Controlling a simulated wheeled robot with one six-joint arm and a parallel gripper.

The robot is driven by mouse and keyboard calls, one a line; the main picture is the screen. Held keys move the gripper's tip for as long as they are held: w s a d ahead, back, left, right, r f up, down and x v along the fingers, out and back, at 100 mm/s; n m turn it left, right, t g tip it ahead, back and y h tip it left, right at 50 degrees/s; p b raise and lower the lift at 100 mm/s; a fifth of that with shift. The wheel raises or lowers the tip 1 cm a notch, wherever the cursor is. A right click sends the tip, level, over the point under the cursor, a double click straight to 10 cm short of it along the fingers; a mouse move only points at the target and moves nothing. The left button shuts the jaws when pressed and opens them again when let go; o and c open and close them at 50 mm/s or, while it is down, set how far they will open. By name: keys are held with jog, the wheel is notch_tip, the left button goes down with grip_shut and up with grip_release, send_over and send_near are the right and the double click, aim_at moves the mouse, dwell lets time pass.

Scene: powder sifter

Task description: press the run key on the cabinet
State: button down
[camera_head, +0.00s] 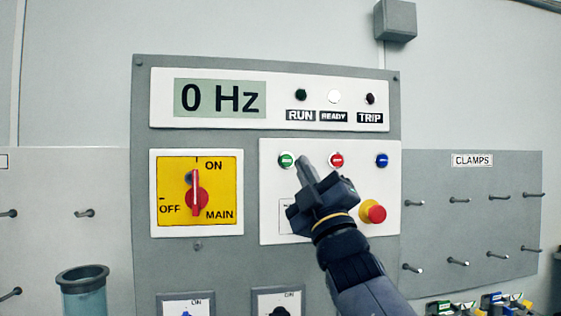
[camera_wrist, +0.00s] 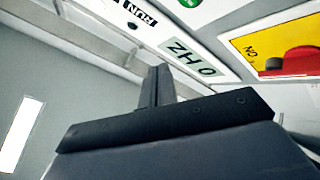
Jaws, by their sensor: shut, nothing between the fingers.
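The grey cabinet (camera_head: 270,66) fills the middle of the head view. A white key panel (camera_head: 270,180) on it carries a green key (camera_head: 286,160), a red key (camera_head: 337,160) and a blue key (camera_head: 381,160) in a row. The key markings are too small to read. My gripper (camera_head: 304,162) is shut and empty, its tip pointing up between the green and red keys. I cannot tell whether it touches the panel. In the wrist view, the shut fingers (camera_wrist: 155,88) point up toward the cabinet, and the green key (camera_wrist: 190,3) shows at the top edge.
The display (camera_head: 220,98) reads 0 Hz. The READY lamp (camera_head: 334,97) is white; the RUN and TRIP lamps look dark. The red main switch (camera_head: 195,196) points to ON. A red mushroom button (camera_head: 376,213) sits right of my gripper. Pegboards flank the cabinet.

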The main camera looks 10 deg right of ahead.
aim_at(287, 160)
jog(key=shift+s+r, duration=0.15)
jog(key=shift+r, duration=0.1)
jog(key=shift+w+p, duration=1.75)
jog(key=shift+w, duration=2.75)
jog(key=shift+w+f, duration=0.1)
jog(key=shift+w, duration=0.3)
